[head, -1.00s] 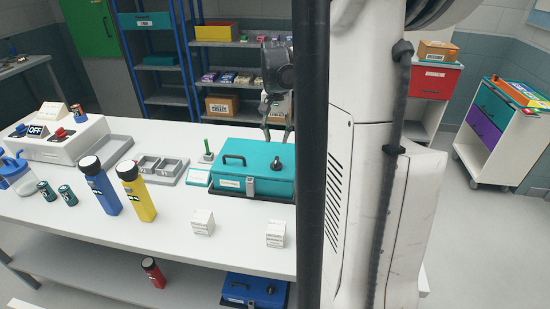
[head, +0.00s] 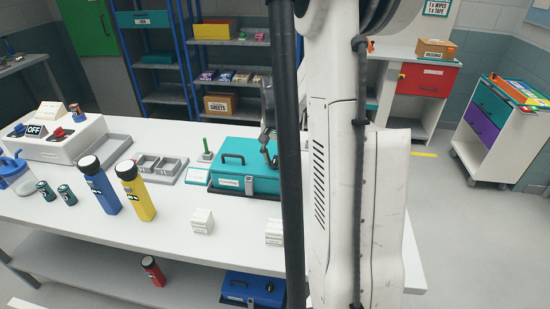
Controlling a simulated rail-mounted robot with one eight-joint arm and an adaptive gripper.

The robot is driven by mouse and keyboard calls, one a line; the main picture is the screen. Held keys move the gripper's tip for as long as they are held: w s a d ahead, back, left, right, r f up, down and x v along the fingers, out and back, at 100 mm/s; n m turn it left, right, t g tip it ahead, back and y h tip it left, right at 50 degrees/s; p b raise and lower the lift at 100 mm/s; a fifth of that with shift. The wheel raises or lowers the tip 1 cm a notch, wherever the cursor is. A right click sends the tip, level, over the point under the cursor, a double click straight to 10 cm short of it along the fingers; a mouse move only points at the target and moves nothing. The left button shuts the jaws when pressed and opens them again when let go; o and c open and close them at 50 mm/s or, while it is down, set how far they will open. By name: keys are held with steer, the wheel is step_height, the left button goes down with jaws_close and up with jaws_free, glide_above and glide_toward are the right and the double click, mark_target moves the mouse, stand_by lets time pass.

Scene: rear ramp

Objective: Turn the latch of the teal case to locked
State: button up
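The teal case (head: 232,172) stands closed on the white table, with a dark handle (head: 233,158) on its lid and a grey clasp (head: 249,185) on its front. A dark knob-like part showed on the right of its lid earlier; now my gripper and arm largely cover that spot. My gripper (head: 269,153) points down at the right part of the lid, close above or at this knob. The fingers are small and partly hidden by my own arm and a dark column, so their opening and any contact are unclear.
A blue flashlight (head: 101,188) and a yellow flashlight (head: 136,192) stand left of the case. Small white boxes (head: 202,221) stand in front of it. A grey tray (head: 160,167) and a green-stemmed item (head: 206,151) are close on its left. A blue case (head: 252,289) is on the lower shelf.

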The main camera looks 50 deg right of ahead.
jaws_close()
steer(key=shift+n+b, duration=0.35)
steer(key=shift+n, duration=0.05)
steer(key=n+b, duration=0.2)
steer(key=n, duration=0.1)
steer(key=shift+f, duration=0.1)
steer(key=n+b, duration=0.2)
steer(key=n, duration=0.2)
steer(key=n+b, duration=0.2)
steer(key=n, duration=0.3)
steer(key=shift+n, duration=0.4)
steer(key=n+b, duration=0.1)
steer(key=n, duration=0.3)
steer(key=shift+b, duration=0.3)
steer(key=shift+n, duration=0.3)
